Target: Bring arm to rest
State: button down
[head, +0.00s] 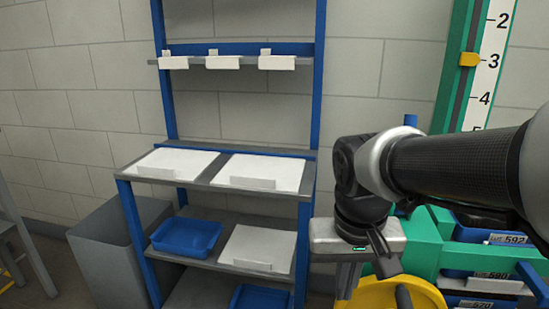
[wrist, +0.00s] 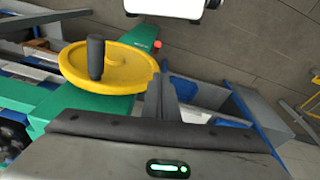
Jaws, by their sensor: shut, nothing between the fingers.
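My arm (head: 450,165) reaches in from the right edge of the head view, with its dark wrist joint bent downward. My gripper (head: 384,265) hangs at the end of it, in front of the green stand and above a yellow handwheel (head: 418,290). In the wrist view my gripper (wrist: 165,98) shows its fingers together with nothing between them. The yellow handwheel with its black knob also shows there (wrist: 125,72), beyond the fingers and to their left. Whether the gripper is clear of the wheel by much is hard to tell. No amber bottle shows.
A blue-framed rack (head: 130,215) stands left of my arm, with white boards on its shelves and a blue tray (head: 187,237) lower down. A grey bin (head: 105,250) is left of it. The green stand (head: 432,245) with labelled blue boxes (head: 490,262) is close at right.

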jog(key=s+d+r+t+p, duration=0.1)
jog(key=s+d+r+t, duration=0.1)
jog(key=s+r+t, duration=0.25)
notch_tip(320, 180, up, 25)
jog(key=p, duration=2.5)
jog(key=shift+s+r+n+g, duration=0.2)
jog(key=shift+s+n+g, duration=0.1)
jog(key=shift+g, duration=0.05)
